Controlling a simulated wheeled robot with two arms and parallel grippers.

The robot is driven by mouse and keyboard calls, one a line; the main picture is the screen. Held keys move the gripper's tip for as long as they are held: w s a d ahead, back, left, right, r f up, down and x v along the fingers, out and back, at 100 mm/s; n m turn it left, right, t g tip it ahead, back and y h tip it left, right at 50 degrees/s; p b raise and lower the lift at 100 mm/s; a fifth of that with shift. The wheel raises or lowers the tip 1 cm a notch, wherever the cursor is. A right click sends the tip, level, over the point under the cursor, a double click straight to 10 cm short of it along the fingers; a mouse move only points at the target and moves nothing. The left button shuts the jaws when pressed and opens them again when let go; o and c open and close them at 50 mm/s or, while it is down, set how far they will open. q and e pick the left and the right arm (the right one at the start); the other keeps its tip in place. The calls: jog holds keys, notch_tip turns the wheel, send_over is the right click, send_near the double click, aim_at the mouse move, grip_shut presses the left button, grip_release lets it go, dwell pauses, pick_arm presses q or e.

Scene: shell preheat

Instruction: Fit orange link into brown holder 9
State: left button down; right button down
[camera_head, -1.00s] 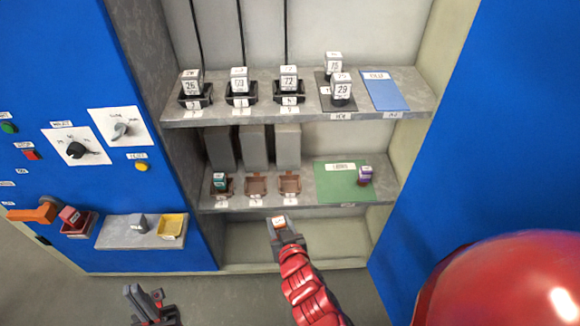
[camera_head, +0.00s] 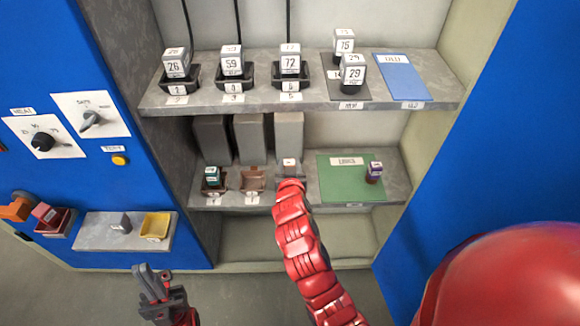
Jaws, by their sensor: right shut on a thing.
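My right gripper (camera_head: 290,178) is at the lower shelf, in front of the rightmost brown holder's place, and is shut on the orange link (camera_head: 289,163). Only the link's pale labelled top shows clearly. The arm and gripper hide most of that rightmost holder, so I cannot tell whether the link is inside it or above it. The middle brown holder (camera_head: 252,180) is empty. The left brown holder (camera_head: 213,188) has a green link (camera_head: 211,175) in it. The holder numbers are too small to read. My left gripper (camera_head: 153,280) is open and empty, low in front of the cabinet.
A green mat (camera_head: 335,185) with a purple link (camera_head: 374,170) lies to the right on the lower shelf. Grey blocks (camera_head: 250,138) stand behind the holders. The upper shelf (camera_head: 210,103) overhangs, holding several numbered blocks, black holders and a blue mat (camera_head: 402,78).

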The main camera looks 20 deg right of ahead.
jog(key=shift+w+d+f, duration=0.1)
jog(key=shift+w+d, duration=0.25)
jog(key=shift+w, duration=0.45)
notch_tip(320, 180, down, 4)
jog(key=shift+r, duration=0.2)
jog(key=shift+f+b, duration=0.2)
jog(key=shift+b, duration=0.2)
jog(key=shift+c, duration=2)
grip_release()
jog(key=shift+r, duration=0.1)
